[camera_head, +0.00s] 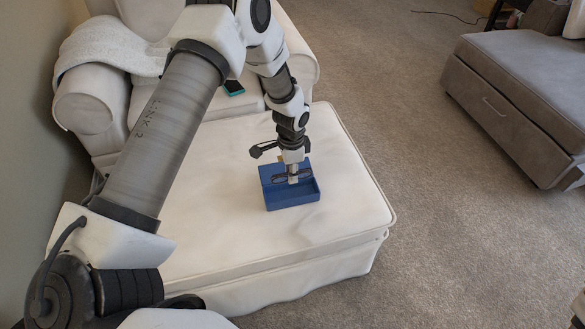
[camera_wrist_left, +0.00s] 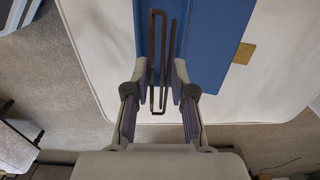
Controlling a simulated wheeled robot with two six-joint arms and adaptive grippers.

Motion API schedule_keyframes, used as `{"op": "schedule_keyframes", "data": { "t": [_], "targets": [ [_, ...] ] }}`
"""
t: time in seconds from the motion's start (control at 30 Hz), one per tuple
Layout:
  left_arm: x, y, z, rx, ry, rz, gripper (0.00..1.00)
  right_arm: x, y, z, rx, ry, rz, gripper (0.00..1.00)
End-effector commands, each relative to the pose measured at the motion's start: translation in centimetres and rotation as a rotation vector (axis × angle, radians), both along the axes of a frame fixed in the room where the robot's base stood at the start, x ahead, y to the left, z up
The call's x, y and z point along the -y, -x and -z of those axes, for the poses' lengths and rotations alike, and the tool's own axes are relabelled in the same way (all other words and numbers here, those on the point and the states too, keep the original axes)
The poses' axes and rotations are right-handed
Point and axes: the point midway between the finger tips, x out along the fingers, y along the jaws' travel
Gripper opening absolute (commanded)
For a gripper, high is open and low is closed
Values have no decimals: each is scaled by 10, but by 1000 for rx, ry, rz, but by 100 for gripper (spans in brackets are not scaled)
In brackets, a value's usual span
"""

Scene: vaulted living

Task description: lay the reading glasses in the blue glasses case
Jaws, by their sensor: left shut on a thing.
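The blue glasses case (camera_head: 291,199) is open on the white ottoman; its blue surface also fills the top of the left wrist view (camera_wrist_left: 215,40). My left gripper (camera_head: 293,178) points down over the case. It is shut on the reading glasses (camera_wrist_left: 152,45), a thin dark brown frame between its two fingers (camera_wrist_left: 160,80). In the head view the glasses (camera_head: 279,178) show as a dark outline at the case's opening, partly hidden by the gripper. I cannot tell whether they touch the case floor. My right gripper is not in view.
The case stands on a white ottoman (camera_head: 220,225) with clear room around it. A white armchair (camera_head: 95,110) with a blanket is behind, with a small dark and teal object (camera_head: 234,88) on its seat. A grey sofa (camera_head: 515,95) stands at the right.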

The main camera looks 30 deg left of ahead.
Motion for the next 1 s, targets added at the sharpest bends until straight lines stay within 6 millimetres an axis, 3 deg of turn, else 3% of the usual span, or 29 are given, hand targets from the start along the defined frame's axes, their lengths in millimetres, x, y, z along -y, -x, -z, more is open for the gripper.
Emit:
{"op": "schedule_keyframes", "data": {
  "t": [0.1,0.5,1.0],
  "targets": [
    [0,0,18,0,0,0,0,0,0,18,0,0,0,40],
    [0,0,56,0,0,0,0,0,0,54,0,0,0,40],
    [0,0,57,0,0,0,0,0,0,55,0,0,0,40]
  ]
}}
